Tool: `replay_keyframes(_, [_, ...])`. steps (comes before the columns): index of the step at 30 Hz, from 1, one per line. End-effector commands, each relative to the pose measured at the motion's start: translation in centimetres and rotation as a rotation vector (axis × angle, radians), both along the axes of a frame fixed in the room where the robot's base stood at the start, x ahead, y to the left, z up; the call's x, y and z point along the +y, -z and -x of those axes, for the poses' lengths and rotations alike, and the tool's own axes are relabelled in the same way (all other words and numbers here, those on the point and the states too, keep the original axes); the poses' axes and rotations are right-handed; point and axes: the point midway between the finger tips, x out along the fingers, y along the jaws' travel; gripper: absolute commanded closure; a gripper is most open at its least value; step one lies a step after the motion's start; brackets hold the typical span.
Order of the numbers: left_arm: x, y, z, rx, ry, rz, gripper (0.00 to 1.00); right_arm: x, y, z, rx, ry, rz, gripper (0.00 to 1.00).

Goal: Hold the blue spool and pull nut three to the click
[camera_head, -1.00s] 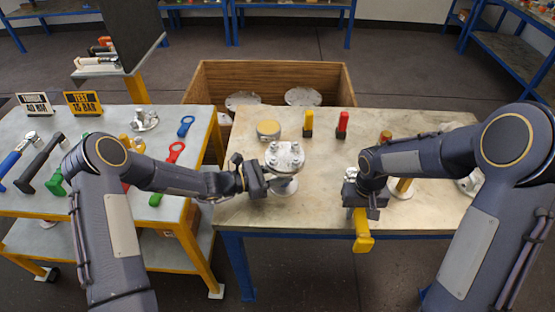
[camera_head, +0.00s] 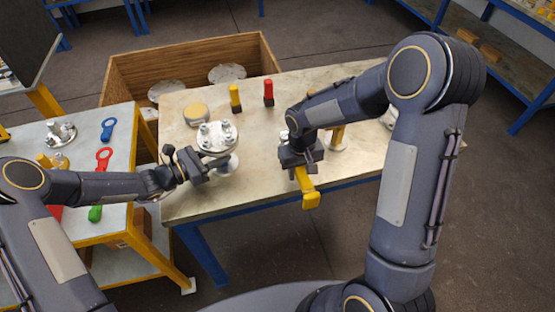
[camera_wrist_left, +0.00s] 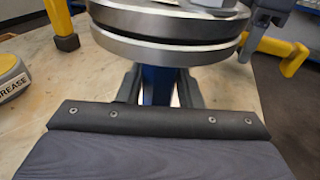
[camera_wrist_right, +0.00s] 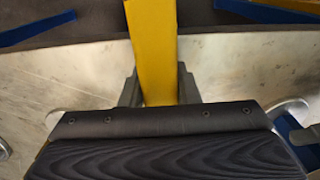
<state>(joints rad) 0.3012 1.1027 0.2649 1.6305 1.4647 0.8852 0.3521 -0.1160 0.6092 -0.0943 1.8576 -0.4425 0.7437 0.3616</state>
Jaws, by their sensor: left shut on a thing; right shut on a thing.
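The flanged vessel (camera_head: 217,137) stands near the table's left front, with bolts and nuts on its round metal top; nut numbers are not readable. My left gripper (camera_head: 203,163) is at its side, below the flange. In the left wrist view its fingers are shut on the blue spool (camera_wrist_left: 160,88), under the stacked flange discs (camera_wrist_left: 170,35). My right gripper (camera_head: 300,163) is to the right of the vessel, apart from it in the head view, shut on a yellow tool (camera_head: 309,190) that sticks out toward the front edge. The yellow tool fills the middle of the right wrist view (camera_wrist_right: 152,50).
A wooden crate (camera_head: 190,62) stands behind the table. A side table (camera_head: 125,165) with coloured tools is at left.

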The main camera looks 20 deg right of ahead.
Motion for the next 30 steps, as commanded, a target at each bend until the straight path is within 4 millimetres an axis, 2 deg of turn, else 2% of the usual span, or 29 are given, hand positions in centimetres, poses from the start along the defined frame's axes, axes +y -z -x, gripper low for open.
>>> replay_keyframes(5, [0.0,-0.1,-0.1,0.001,-0.002,0.000,0.85,3.2,-4.2,-1.0,-0.009,-0.099,-0.017,0.98])
replay_keyframes(8, [0.0,-0.1,-0.1,0.001,-0.002,0.000,0.85,5.6,-7.8,-1.2,-0.009,-0.184,-0.027,0.98])
replay_keyframes(12, [0.0,-0.1,-0.1,0.001,-0.002,0.000,0.85,8.7,-12.7,-0.6,-0.004,-0.314,-0.035,0.98])
replay_keyframes(15, [0.0,-0.1,-0.1,0.001,-0.002,0.000,0.85,10.6,-15.7,0.0,-0.004,-0.434,-0.033,1.00])
replay_keyframes(18, [0.0,-0.1,-0.1,0.000,-0.002,0.001,0.85,12.2,-17.9,0.3,-0.006,-0.577,-0.021,1.00])
replay_keyframes(21, [0.0,-0.1,0.0,0.000,-0.001,0.001,0.85,13.2,-19.3,0.4,-0.006,-0.692,-0.008,1.00])
replay_keyframes(24, [0.0,-0.1,0.0,0.000,-0.001,0.001,0.85,13.6,-19.8,0.5,-0.006,-0.756,-0.001,1.00])
replay_keyframes(30, [0.0,-0.1,0.0,0.000,-0.001,0.001,0.86,13.7,-18.8,0.5,-0.004,-0.774,0.001,1.00])
